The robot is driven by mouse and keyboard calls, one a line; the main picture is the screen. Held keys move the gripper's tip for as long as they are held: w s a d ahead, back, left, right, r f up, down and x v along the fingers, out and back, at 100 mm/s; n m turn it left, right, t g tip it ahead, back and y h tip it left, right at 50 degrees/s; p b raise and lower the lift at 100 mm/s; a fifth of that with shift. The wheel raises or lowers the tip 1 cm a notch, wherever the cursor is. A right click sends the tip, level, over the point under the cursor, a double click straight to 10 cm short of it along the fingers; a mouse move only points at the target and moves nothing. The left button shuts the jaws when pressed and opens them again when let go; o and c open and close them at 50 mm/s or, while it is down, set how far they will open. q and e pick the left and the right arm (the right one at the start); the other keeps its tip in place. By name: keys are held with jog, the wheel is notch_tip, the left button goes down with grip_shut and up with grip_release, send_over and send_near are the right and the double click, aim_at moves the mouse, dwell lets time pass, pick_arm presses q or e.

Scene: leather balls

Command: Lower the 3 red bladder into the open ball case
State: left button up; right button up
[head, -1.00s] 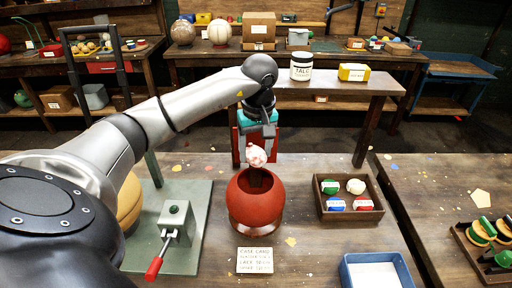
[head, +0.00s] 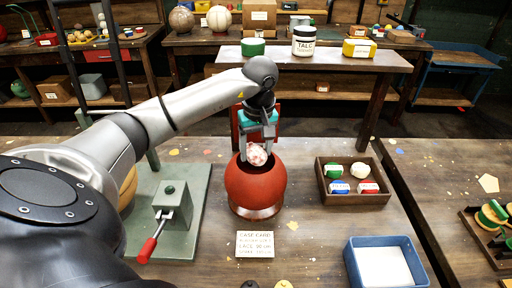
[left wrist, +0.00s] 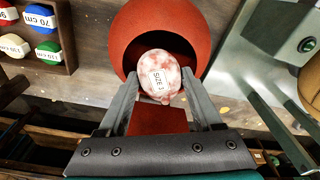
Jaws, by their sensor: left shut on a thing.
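The red ball case (head: 256,192) stands on the bench with its round opening facing up. It also shows in the left wrist view (left wrist: 203,22). My left gripper (head: 258,146) points down over the opening and is shut on a mottled red-and-white bladder (head: 257,155). In the left wrist view the gripper (left wrist: 159,80) has one finger on each side of the bladder (left wrist: 158,68). Its white label reads SIZE with a digit that looks like 1. The bladder overlaps the rear of the opening; whether it touches the rim I cannot tell. My right gripper is out of view.
A green press plate with a red-handled lever (head: 149,248) stands left of the case. A printed card (head: 255,244) lies in front. A wooden tray (head: 355,198) of several coloured pieces and a blue bin (head: 352,262) stand to the right. A red stand (head: 238,130) rises behind.

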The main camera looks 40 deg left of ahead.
aim_at(259, 156)
pick_arm(q)
jog(key=shift+f+b, duration=2.95)
jog(key=shift+f, duration=1.15)
jog(key=o, duration=1.5)
jog(key=shift+c, duration=0.2)
jog(key=r, duration=0.5)
jog(key=d+r+p, duration=0.1)
jog(key=r, duration=0.4)
jog(key=s+r, duration=0.1)
jog(key=r, duration=0.4)
jog(key=shift+d+r+p, duration=0.1)
jog(key=shift+d+p, duration=0.25)
